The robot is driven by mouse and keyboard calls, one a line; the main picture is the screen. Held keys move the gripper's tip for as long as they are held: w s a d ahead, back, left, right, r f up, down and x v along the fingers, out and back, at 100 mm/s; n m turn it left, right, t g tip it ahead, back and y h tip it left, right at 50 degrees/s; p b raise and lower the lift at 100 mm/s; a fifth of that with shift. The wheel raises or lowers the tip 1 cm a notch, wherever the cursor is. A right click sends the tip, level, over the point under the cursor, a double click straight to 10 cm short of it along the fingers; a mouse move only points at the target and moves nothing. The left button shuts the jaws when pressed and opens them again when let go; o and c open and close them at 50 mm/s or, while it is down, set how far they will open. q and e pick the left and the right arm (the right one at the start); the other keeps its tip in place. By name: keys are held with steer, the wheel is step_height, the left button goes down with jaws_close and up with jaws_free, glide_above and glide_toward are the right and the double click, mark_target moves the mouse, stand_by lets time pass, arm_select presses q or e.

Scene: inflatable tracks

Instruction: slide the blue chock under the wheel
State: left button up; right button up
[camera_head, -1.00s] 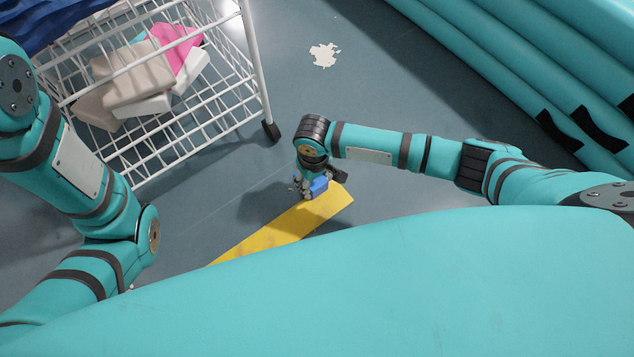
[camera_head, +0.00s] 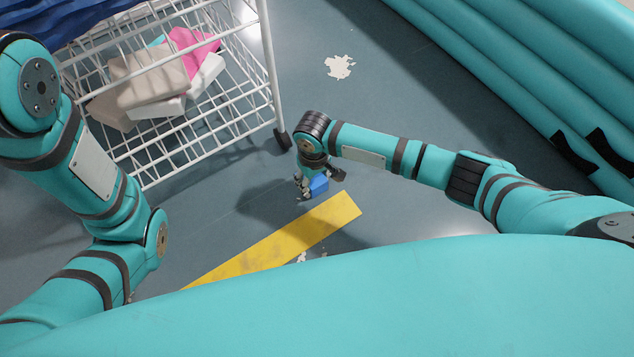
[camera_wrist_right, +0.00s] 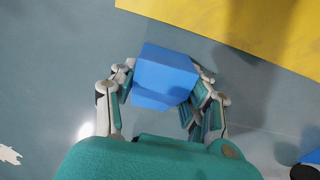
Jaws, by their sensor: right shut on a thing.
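The blue chock (camera_head: 319,184) is a small blue block in my right gripper (camera_head: 318,187). In the right wrist view the chock (camera_wrist_right: 163,78) sits between the two fingers of the right gripper (camera_wrist_right: 165,92), which is shut on it. It is held over the grey floor, just beyond the yellow strip; I cannot tell its exact height. The cart's wheel (camera_head: 283,138) is a dark caster at the foot of the near right post, above and left of the gripper, with a gap between them. My left arm is at the left, but its gripper is not in view.
The white wire cart (camera_head: 206,127) holds beige, white and pink blocks (camera_head: 160,80). A yellow strip (camera_head: 290,240) lies on the floor. Teal inflatable tubes (camera_head: 520,80) run along the upper right. The floor between cart and tubes is clear except for a pale patch (camera_head: 339,67).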

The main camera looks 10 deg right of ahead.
steer(key=shift+w+a+b, duration=0.3)
steer(key=shift+w, duration=0.45)
steer(key=shift+w+a+b, duration=0.25)
steer(key=shift+w, duration=0.5)
steer(key=shift+w+a+b, duration=0.3)
steer(key=shift+w, duration=0.45)
steer(key=shift+w+a+b, duration=0.25)
steer(key=shift+w+b, duration=0.1)
steer(key=shift+w, duration=0.3)
steer(key=shift+w+a+b, duration=0.2)
steer(key=shift+w+b, duration=0.15)
steer(key=shift+w, duration=0.3)
steer(key=o, duration=1.3)
